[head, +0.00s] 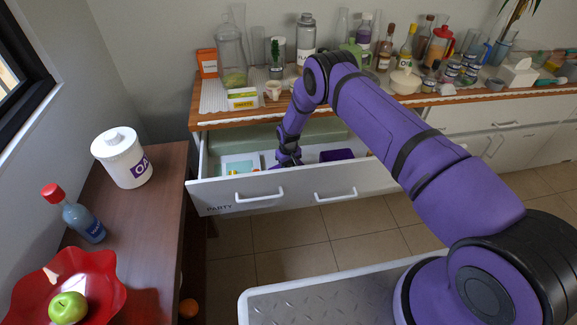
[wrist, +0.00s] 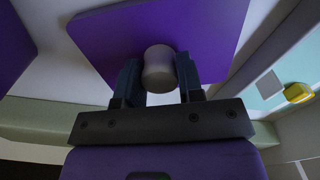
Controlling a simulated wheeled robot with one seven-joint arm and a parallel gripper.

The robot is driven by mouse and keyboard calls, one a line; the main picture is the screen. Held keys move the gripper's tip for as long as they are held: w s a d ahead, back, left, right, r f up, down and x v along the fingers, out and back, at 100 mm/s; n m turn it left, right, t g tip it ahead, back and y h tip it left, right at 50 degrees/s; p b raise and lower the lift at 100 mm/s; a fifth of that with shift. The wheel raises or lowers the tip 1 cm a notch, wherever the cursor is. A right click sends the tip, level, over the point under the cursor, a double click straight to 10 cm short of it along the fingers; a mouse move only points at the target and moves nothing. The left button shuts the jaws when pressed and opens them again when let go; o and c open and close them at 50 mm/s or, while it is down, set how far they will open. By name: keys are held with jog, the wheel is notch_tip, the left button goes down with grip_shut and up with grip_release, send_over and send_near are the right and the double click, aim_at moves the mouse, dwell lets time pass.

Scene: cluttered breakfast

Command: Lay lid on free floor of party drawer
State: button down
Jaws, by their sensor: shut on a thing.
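The party drawer (head: 285,193) is pulled open below the counter, its white front lettered PARTY. My gripper (head: 290,160) is down inside it, near the middle. In the wrist view my gripper (wrist: 159,75) is shut on the grey round knob of the purple square lid (wrist: 215,28). The lid lies beyond the fingertips, over the pale drawer floor (wrist: 55,75); I cannot tell if it touches the floor. In the head view the drawer front and my gripper hide the lid.
A dark purple thing (head: 336,155) sits right of my gripper in the drawer. A pale blue and white item (head: 240,162) with yellow on it lies to the left. Bottles and jars crowd the counter (head: 215,121) above. A side table (head: 150,215) stands left.

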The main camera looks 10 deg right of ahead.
jog(key=shift+f, duration=0.1)
jog(key=c, duration=0.8)
grip_release()
jog(key=shift+o, duration=0.2)
notch_tip(320, 180, up, 12)
jog(key=shift+r, duration=0.25)
